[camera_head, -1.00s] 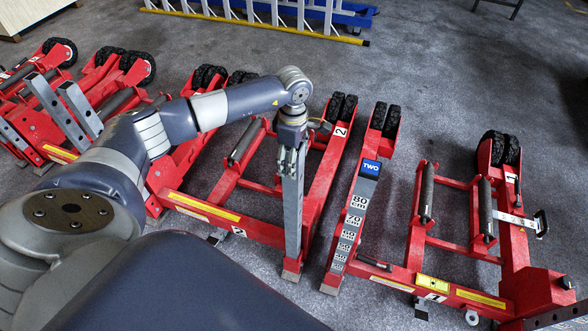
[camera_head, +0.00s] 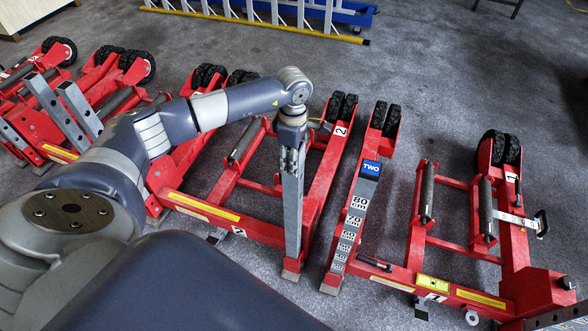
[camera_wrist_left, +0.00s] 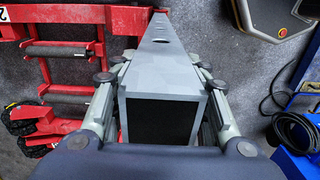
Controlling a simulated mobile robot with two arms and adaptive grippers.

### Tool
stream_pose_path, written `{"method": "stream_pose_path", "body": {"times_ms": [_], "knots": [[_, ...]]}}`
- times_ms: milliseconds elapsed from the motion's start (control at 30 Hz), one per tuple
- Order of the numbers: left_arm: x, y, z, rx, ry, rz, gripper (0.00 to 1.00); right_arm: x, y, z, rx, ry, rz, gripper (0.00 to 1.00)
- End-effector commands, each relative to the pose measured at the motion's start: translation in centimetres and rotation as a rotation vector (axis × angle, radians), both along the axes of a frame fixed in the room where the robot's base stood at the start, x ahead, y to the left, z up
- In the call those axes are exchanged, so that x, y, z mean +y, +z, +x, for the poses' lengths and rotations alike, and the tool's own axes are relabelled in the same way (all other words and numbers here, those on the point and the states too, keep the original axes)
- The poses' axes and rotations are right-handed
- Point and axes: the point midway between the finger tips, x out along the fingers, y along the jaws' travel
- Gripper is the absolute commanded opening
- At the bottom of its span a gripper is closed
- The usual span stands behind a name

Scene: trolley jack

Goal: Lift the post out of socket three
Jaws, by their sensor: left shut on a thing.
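A grey post (camera_head: 292,215) stands nearly upright at the red jack frame marked 2. Its lower end meets a small red foot at the frame's front right corner. My left gripper (camera_head: 291,150) is over the post's upper end, shut on it. In the left wrist view the post's dark square end (camera_wrist_left: 160,118) is near the camera, with a finger on each side, and the post runs away below. No number for socket three is readable. My right gripper is not in view.
A second post (camera_head: 346,245), with a blue TWO label and cm marks, stands close to the right. The jack marked 1 (camera_head: 462,293) is further right. More red jacks (camera_head: 60,125) are at the left. A ladder (camera_head: 255,22) lies at the back, with bare floor before it.

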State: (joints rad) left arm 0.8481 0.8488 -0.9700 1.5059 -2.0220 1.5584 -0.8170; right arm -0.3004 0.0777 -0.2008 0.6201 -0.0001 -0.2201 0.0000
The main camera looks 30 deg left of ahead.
Motion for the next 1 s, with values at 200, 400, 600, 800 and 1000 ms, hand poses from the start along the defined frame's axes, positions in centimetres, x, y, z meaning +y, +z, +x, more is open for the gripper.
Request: {"method": "stream_pose_path", "body": {"times_ms": [200,400,600,800,1000], "knots": [[0.0,1.7,0.5,-0.016,0.002,-0.003,0.08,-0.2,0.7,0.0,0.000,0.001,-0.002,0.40],[0.0,2.4,0.5,-0.016,0.002,-0.003,0.08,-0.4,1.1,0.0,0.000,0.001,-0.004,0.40],[0.0,3.1,0.5,-0.016,0.002,-0.002,0.08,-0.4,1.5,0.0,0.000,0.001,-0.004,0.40],[0.0,3.8,0.5,-0.015,0.001,-0.003,0.08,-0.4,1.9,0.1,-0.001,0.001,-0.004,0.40],[0.0,4.5,0.5,-0.015,0.001,-0.003,0.08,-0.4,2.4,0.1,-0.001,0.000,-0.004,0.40]]}}
